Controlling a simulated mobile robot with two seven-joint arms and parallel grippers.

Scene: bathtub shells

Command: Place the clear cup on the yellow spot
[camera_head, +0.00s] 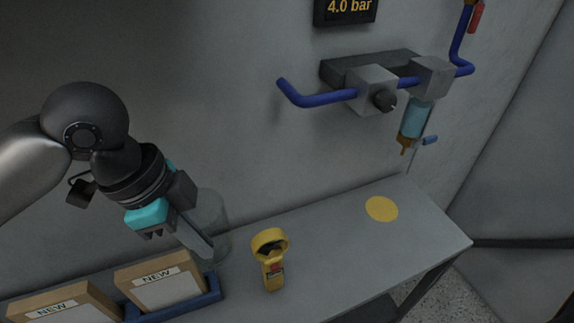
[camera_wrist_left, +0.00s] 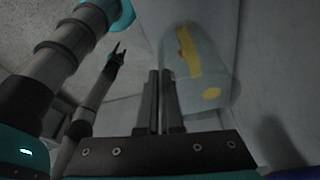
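The clear cup (camera_head: 208,213) stands on the grey table near the wall, partly hidden behind my left gripper in the head view. It also shows in the left wrist view (camera_wrist_left: 181,85), to the right of the fingers. The yellow spot (camera_head: 381,209) is a bare flat disc toward the table's right end. In the wrist view the spot (camera_wrist_left: 212,92) shows through or beside the cup. My left gripper (camera_head: 205,250) points down in front of the cup. Its fingers (camera_wrist_left: 161,75) are together, with nothing visible between them.
A yellow hand-held device (camera_head: 272,259) stands between cup and spot. A blue tray (camera_head: 209,298) with boxes labelled NEW (camera_head: 165,283) lies at the front left. Blue pipes (camera_head: 318,99) and a filter bowl (camera_head: 415,119) are on the wall. The table around the spot is clear.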

